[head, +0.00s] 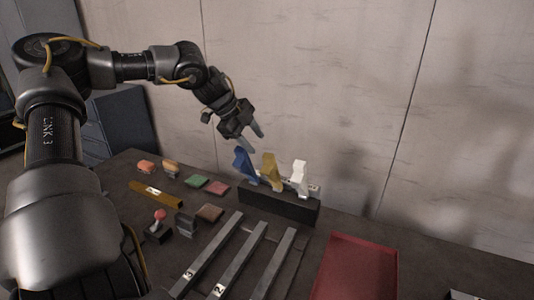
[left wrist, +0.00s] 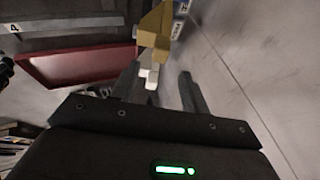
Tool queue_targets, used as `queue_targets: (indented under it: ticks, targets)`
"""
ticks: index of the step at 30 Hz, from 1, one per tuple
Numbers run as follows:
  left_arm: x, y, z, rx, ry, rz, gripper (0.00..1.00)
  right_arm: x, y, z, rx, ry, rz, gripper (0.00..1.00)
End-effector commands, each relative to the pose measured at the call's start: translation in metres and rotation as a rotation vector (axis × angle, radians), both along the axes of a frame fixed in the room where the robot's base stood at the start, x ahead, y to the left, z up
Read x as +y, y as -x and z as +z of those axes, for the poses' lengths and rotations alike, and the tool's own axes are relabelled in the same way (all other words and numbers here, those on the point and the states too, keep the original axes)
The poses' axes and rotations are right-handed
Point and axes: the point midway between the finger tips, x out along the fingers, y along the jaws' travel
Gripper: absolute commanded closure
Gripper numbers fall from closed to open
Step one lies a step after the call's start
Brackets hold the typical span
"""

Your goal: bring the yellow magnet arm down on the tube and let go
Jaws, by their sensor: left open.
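The yellow magnet arm (head: 269,171) stands upright on a dark block (head: 278,207) at the back of the table, between a blue arm (head: 244,165) and a white arm (head: 299,177). My left gripper (head: 253,139) is open and empty, above and slightly left of the yellow arm, near the blue one. In the left wrist view the yellow arm (left wrist: 152,25) shows beyond my finger tips, with a white piece (left wrist: 151,75) between the fingers in the picture, seemingly farther off. I cannot pick out a tube for certain. My right gripper is not in view.
Several grey rails (head: 213,250) lie in front of the block. A red tray (head: 357,268) is at the front right. Small coloured pieces, a yellow bar (head: 156,194) and a red-knobbed stamp (head: 160,215) lie on the left. A wall closes the back.

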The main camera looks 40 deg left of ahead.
Motion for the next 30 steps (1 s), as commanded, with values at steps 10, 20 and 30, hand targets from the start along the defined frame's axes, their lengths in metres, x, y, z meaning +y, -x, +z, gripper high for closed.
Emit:
queue_targets:
  ticks: [10,20,30]
  targets:
    - [-0.014,-0.028,-0.047,0.004,0.0,-0.001,0.55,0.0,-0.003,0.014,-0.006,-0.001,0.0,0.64]
    - [-0.019,-0.037,-0.062,0.0,0.0,-0.001,0.55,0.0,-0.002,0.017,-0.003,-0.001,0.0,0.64]
    - [-0.019,-0.037,-0.062,0.0,0.0,-0.001,0.72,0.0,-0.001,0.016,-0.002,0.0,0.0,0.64]
